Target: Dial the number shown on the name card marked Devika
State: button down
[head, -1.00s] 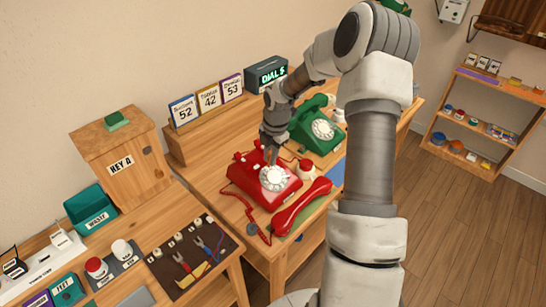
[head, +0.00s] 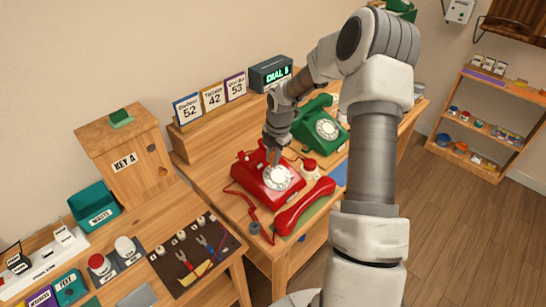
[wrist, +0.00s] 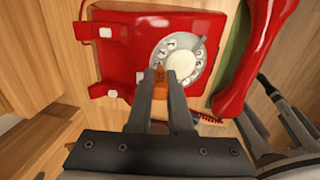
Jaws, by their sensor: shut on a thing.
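The red phone (head: 250,180) stands on the wooden desk, its pale rotary dial (head: 278,178) facing up; the dial (wrist: 178,60) also shows in the wrist view. Its red handset (head: 305,207) lies off the cradle, beside the phone. My gripper (head: 274,158) points down at the dial. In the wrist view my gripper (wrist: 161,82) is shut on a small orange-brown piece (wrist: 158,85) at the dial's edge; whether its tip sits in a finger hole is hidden. Three name cards show 52 (head: 188,110), 42 (head: 213,97) and 53 (head: 236,86); the purple-edged 53 card seems to read Devika, though blurred.
A green phone (head: 318,124) stands behind the red one. A dark box with a lit DIAL display (head: 271,74) stands behind the desk, its last character unclear. A red-and-white button-like thing (head: 310,168) sits close right of the dial. A tool mat (head: 190,258) lies at left.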

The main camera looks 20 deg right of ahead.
jog(key=shift+w+f, duration=0.15)
jog(key=shift+f, duration=0.25)
dwell(0.3)
jog(key=shift+d, duration=0.1)
jog(key=shift+w+d, duration=0.15)
jog(key=shift+d, duration=0.4)
jog(key=shift+d+f, duration=0.1)
jog(key=shift+d, duration=0.25)
jog(key=shift+d+f, duration=0.1)
jog(key=shift+d, duration=0.05)
jog(key=shift+d+p, duration=0.15)
jog(key=shift+p, duration=0.15)
